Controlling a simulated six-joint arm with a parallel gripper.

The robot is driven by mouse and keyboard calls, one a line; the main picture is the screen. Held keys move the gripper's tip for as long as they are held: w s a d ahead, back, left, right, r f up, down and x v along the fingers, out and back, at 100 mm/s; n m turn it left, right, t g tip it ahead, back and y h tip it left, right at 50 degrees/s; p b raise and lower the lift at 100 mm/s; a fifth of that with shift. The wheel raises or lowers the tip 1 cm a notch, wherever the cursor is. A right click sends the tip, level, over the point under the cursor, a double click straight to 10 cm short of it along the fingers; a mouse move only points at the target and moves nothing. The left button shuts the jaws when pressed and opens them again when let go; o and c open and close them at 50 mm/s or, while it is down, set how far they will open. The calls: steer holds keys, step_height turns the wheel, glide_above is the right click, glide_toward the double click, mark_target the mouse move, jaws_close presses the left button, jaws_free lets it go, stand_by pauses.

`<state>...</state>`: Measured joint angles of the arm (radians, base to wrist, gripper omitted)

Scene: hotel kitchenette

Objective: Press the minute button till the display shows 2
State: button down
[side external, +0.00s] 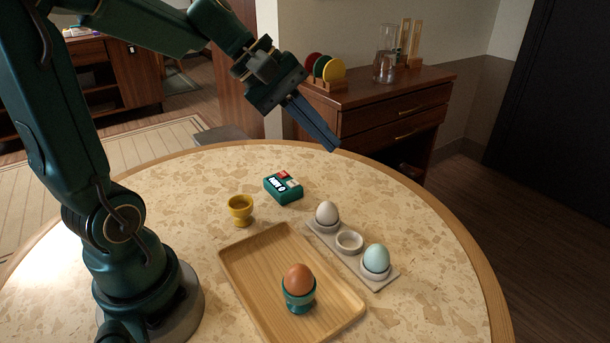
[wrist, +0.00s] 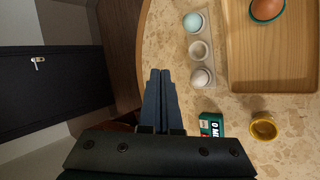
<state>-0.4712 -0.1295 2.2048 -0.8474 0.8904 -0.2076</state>
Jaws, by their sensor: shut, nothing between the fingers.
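A small green timer box (side external: 283,188) sits on the round table, with a white display panel and red and white buttons on top. I cannot read its display clearly. It also shows in the wrist view (wrist: 212,124), to the right of my fingers and partly cut off by the dark gripper body. My gripper (side external: 334,148) is shut and empty, held in the air above the table's far side, up and to the right of the timer. In the wrist view the closed fingers (wrist: 160,74) lie side by side and do not touch the timer.
A yellow cup (side external: 241,209) stands left of the timer. A grey holder (side external: 384,283) carries a white egg (side external: 327,214) and a pale blue egg (side external: 376,258). A wooden tray (side external: 247,285) bears a brown egg (side external: 299,279) in a teal cup. A cabinet (side external: 400,105) stands beyond the table.

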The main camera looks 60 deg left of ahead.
steer(key=w+a+f+n+t, duration=0.1)
steer(key=w+a+n, duration=0.15)
steer(key=a, duration=0.25)
steer(key=w+a+f+n+t, duration=0.1)
steer(key=a+f+n, duration=0.1)
steer(key=a+n, duration=0.25)
steer(key=n+y, duration=0.1)
steer(key=n, duration=0.1)
glide_above(287, 183)
step_height(287, 183, down, 3)
steer(key=shift+f, duration=4.4)
steer(key=shift+f, duration=0.15)
steer(key=shift+f, duration=0.25)
